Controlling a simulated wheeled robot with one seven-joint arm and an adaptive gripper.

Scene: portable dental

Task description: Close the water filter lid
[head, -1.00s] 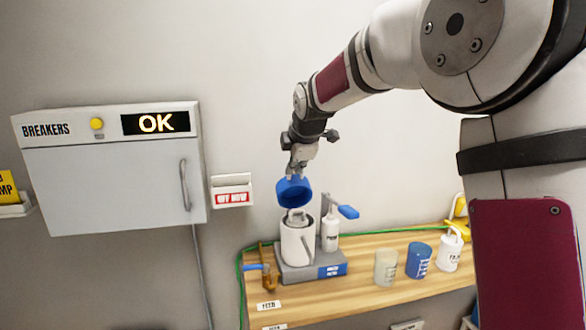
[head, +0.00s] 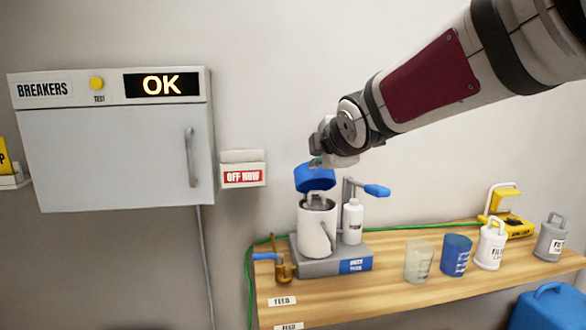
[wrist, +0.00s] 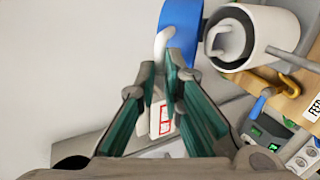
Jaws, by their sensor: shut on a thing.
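The water filter is a white canister (head: 316,230) on a grey base, its top open with a light handle-like part (head: 316,201) showing inside. Its blue lid (head: 315,179) is above the mouth, apart from most of the rim. My gripper (head: 317,161) is at the top of the lid. In the wrist view, my gripper (wrist: 170,70) is shut on the pale hooked handle (wrist: 163,42) of the blue lid (wrist: 180,28). The open canister (wrist: 258,38) shows to the right of the lid. The hinge is not clearly visible.
Cups (head: 456,255) and filter cartridges (head: 490,246) stand further right on the wooden shelf (head: 400,290). The wall breaker box (head: 115,150) is left.

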